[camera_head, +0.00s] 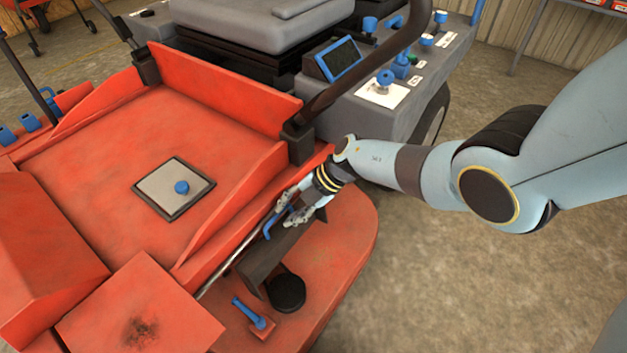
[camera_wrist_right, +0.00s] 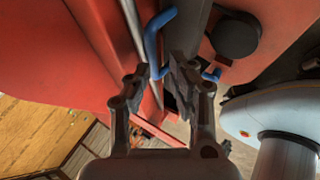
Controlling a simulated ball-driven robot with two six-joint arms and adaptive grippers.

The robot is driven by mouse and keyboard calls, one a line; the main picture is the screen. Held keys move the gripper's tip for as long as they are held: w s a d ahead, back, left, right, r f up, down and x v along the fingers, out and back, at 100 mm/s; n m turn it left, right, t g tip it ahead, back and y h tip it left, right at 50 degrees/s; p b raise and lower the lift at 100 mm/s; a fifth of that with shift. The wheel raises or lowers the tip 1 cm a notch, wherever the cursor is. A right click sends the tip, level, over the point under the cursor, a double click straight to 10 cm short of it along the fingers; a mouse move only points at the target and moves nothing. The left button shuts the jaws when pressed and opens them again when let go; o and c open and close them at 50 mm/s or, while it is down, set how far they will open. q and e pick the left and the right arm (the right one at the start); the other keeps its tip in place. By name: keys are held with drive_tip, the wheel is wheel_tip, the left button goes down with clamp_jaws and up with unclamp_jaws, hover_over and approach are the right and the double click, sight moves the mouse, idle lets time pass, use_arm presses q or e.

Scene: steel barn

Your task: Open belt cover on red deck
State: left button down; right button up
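The belt cover (camera_head: 285,250) is a long dark grey panel on the red deck (camera_head: 350,235), beside the red footplate. A bent blue handle (camera_head: 270,224) stands at its far end. My right gripper (camera_head: 287,211) reaches down to this handle from the right. In the right wrist view the blue handle (camera_wrist_right: 153,42) runs down between the fingertips of my right gripper (camera_wrist_right: 157,74). The handle's lower end is partly hidden by the fingers. My left gripper is not in view.
A black round cap (camera_head: 287,292) and a small blue lever (camera_head: 253,313) stand beside the cover. A dark tubular bar (camera_head: 385,65) and side console (camera_head: 415,85) rise behind my arm. Concrete floor lies right.

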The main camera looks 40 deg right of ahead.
drive_tip(key=v, duration=0.9)
drive_tip(key=shift+r, duration=0.3)
drive_tip(key=shift+d, duration=0.1)
